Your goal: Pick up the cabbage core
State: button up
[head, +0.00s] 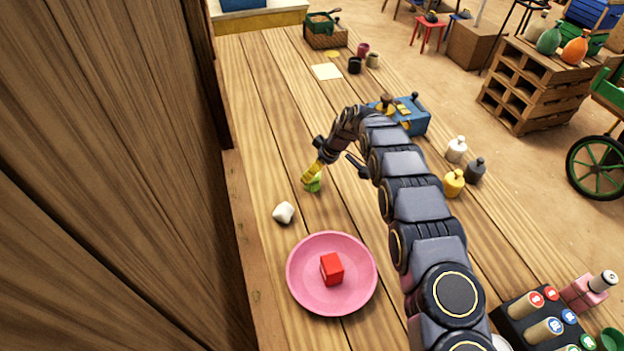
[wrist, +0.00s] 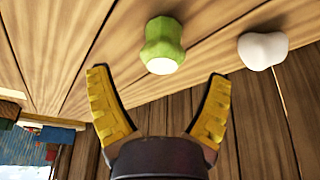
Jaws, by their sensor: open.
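The cabbage core is most likely the green lobed piece with a pale, flat end (wrist: 163,45), lying on the wooden table. In the head view the green piece (head: 314,184) is partly hidden behind my gripper's yellow finger. My gripper (head: 308,178) is at the green piece in the head view. In the wrist view my gripper (wrist: 158,95) has its two yellow ridged fingers spread wide, with nothing between them. The green piece shows just beyond the fingertips, roughly centred between them. I cannot tell whether a finger touches it.
A white lump (head: 283,213) lies close by; it also shows in the wrist view (wrist: 263,50). A pink plate (head: 303,290) holds a red block (head: 332,269). A blue box (head: 415,118) and bottles (head: 456,150) stand to the right. A wooden wall (head: 110,170) borders the left.

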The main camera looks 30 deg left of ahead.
jog(key=x, duration=0.3)
jog(key=shift+s+f, duration=0.25)
jog(key=shift+f, duration=0.15)
jog(key=shift+x, duration=0.95)
jog(key=shift+w, duration=0.1)
jog(key=c, duration=1.2)
